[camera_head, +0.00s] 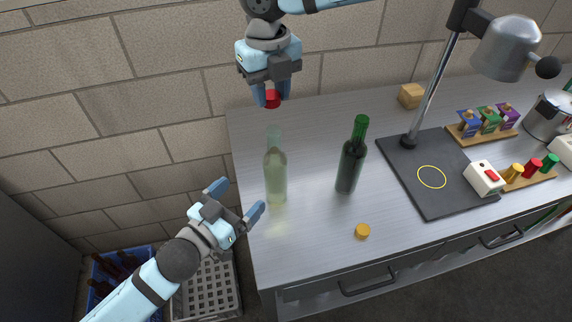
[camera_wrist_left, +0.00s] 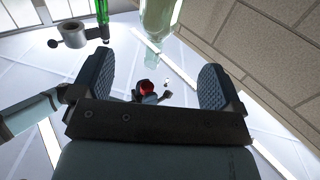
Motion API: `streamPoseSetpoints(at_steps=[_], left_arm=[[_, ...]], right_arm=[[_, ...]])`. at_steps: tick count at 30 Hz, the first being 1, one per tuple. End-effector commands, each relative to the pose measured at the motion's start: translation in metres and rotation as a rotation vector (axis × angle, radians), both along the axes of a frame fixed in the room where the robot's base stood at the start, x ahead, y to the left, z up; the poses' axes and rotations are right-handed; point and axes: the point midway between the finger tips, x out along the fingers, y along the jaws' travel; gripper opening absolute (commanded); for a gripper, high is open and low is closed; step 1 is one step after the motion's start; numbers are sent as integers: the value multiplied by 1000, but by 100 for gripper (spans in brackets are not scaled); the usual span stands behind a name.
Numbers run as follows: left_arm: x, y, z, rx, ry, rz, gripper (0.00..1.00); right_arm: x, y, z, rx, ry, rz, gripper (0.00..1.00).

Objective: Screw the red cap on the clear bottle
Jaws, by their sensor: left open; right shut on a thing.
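The clear bottle (camera_head: 276,178) stands upright and uncapped near the left edge of the steel worktop. My right gripper (camera_head: 271,92) is shut on the red cap (camera_head: 272,99) and holds it above the bottle's mouth, with a clear gap between. My left gripper (camera_head: 237,201) is open and empty, left of the bottle's lower body, not around it. In the left wrist view, part of the clear bottle (camera_wrist_left: 159,32) shows at the top, beyond the open fingers (camera_wrist_left: 155,72). A small red round thing (camera_wrist_left: 147,88) shows between them, probably the cap.
A green bottle (camera_head: 351,160) stands right of the clear one. A yellow cap (camera_head: 362,231) lies near the front. A dark mat (camera_head: 432,205), a lamp (camera_head: 506,48), a switch box (camera_head: 485,179) and colored pegs fill the right. A grey crate (camera_head: 207,290) stands on the floor.

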Motion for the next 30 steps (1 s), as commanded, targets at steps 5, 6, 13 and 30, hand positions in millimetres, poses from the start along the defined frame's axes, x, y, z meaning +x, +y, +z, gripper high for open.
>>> streamPoseSetpoints(at_steps=[5, 6, 13, 30], left_arm=[[0, 0, 1, -1, -3, -4, 92], [0, 0, 1, -1, -3, -4, 92], [0, 0, 1, -1, -3, -3, 92], [57, -46, 2, -2, -5, -3, 92]], right_arm=[[0, 1, 1, -1, -1, -22, 13], [0, 1, 1, -1, -1, -24, 13], [0, 1, 1, 0, -1, -24, 13], [0, 1, 1, 0, -1, -22, 13]])
